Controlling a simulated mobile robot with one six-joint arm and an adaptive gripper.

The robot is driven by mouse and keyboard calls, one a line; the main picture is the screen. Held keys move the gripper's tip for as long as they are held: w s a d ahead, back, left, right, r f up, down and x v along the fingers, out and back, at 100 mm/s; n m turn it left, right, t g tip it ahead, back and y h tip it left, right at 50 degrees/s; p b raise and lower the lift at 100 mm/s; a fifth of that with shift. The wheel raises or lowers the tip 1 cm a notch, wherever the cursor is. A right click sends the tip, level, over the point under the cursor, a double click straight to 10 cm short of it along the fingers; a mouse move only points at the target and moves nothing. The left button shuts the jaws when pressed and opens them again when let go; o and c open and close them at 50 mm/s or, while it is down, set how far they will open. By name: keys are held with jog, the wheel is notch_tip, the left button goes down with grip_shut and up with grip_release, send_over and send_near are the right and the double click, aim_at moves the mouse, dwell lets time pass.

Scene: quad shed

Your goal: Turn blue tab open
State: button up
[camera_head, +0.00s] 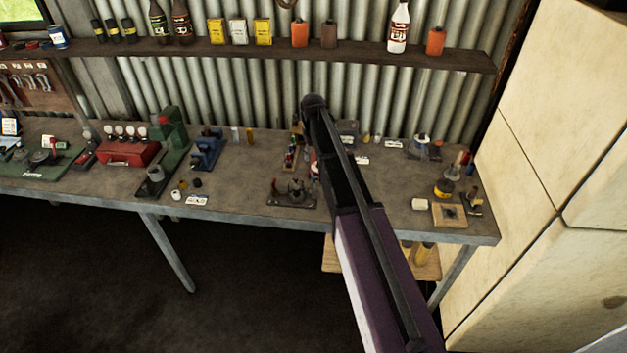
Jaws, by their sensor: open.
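I cannot make out a blue tab for certain at this size. A blue vise-like tool (207,148) stands on the workbench (240,205), left of the middle. A small red, white and blue item (313,167) shows partly beside my arm, which covers some of it. My arm reaches from the bottom right up over the bench, its dark elbow near the back wall. My gripper cannot be made out; the arm probably hides it. A small dark fixture (291,196) sits near the bench's front edge, left of my arm.
A green press (170,140) and a red box with gauges (128,152) stand on the left. A wooden block (449,214) and small containers crowd the right end. A shelf (270,50) with bottles and tins runs above. A pale cabinet (530,190) bounds the right.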

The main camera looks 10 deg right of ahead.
aim_at(313, 175)
jog(key=shift+f+b, duration=4.85)
jog(key=shift+f, duration=0.3)
jog(key=shift+c, duration=0.2)
grip_shut()
